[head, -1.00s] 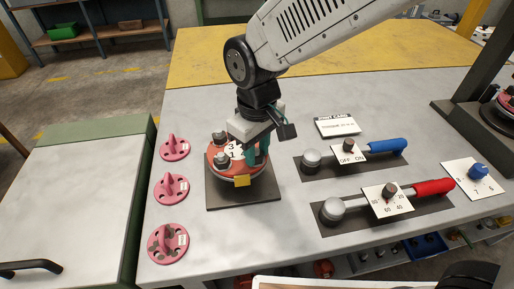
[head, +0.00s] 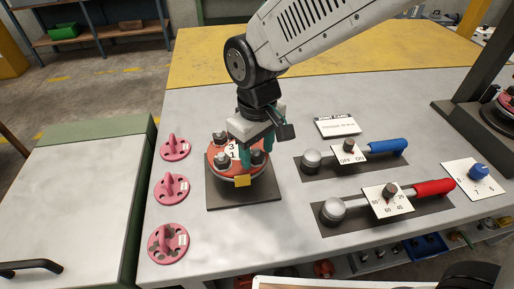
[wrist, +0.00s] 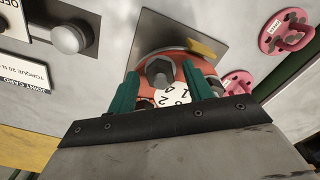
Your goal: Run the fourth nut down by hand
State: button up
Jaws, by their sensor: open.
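The flanged spool's red top flange (head: 238,167) stands on a dark square plate (head: 262,197). A white numbered disc (head: 233,149) lies at its centre. Grey hex nuts show at the back left (head: 219,139), front left (head: 222,158) and front right (head: 257,157). The far right of the flange is hidden by my gripper. My gripper (head: 257,142) is over the right side, its teal fingers open and pointing down. In the wrist view the front-right nut (wrist: 160,72) shows between the spread fingers (wrist: 163,88); I cannot tell whether they touch it.
Pink lugged discs (head: 172,188) lie in a column left of the spool. To the right are a blue-handled wrench (head: 385,146), a red-handled wrench (head: 432,188) and a joint card (head: 337,126). A dark post stands at the back right. Bench between the discs and spool is clear.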

aim_at(257, 155)
notch_tip(257, 155, up, 8)
jog(key=shift+f, duration=0.1)
dwell(0.6)
